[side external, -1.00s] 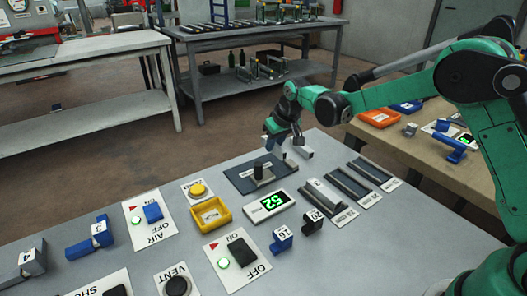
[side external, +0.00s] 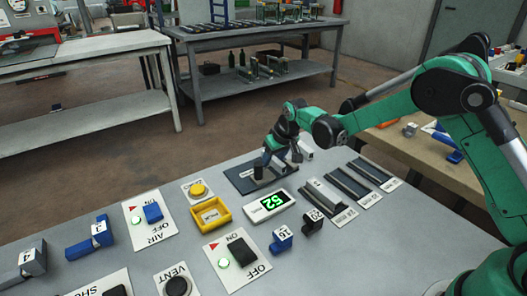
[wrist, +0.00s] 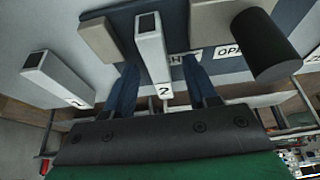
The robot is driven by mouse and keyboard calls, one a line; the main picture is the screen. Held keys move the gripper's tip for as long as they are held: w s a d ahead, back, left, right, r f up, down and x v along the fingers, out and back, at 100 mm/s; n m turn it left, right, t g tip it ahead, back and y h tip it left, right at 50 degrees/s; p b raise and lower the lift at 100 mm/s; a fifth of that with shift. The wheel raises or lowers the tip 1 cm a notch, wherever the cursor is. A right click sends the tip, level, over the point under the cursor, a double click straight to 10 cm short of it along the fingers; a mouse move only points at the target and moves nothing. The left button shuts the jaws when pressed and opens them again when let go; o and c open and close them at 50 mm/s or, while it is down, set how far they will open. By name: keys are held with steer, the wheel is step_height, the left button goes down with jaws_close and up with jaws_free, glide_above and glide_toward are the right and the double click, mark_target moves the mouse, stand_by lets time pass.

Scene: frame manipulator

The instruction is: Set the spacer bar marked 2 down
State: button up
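The spacer bar marked 2 (wrist: 152,45) is a light grey bar in the wrist view, with its number tag at its near end. It lies between the two blue fingers of my gripper (wrist: 157,72), with a visible gap beside it, so the fingers look open. Two beige blocks (wrist: 100,40) flank it near the fingertips. In the side view my gripper (side external: 274,158) is low over the dark fixture plate (side external: 246,184), beside its black knob (side external: 258,173); the bar is hard to make out there. Whether the bar touches the plate, I cannot tell.
Another light grey bar (wrist: 58,78) lies left in the wrist view; its tag is hard to read. The lit display (side external: 270,204), yellow tray (side external: 211,213) and several slotted rails (side external: 349,187) stand around the plate. The grey tabletop has free room at front right.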

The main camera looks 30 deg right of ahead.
steer(key=v, duration=1.2)
steer(key=s+a+r+t, duration=0.1)
steer(key=s+t, duration=0.1)
steer(key=s, duration=1.5)
steer(key=shift+a+r+t, duration=0.2)
steer(key=shift+r+t, duration=0.1)
steer(key=shift+r, duration=0.1)
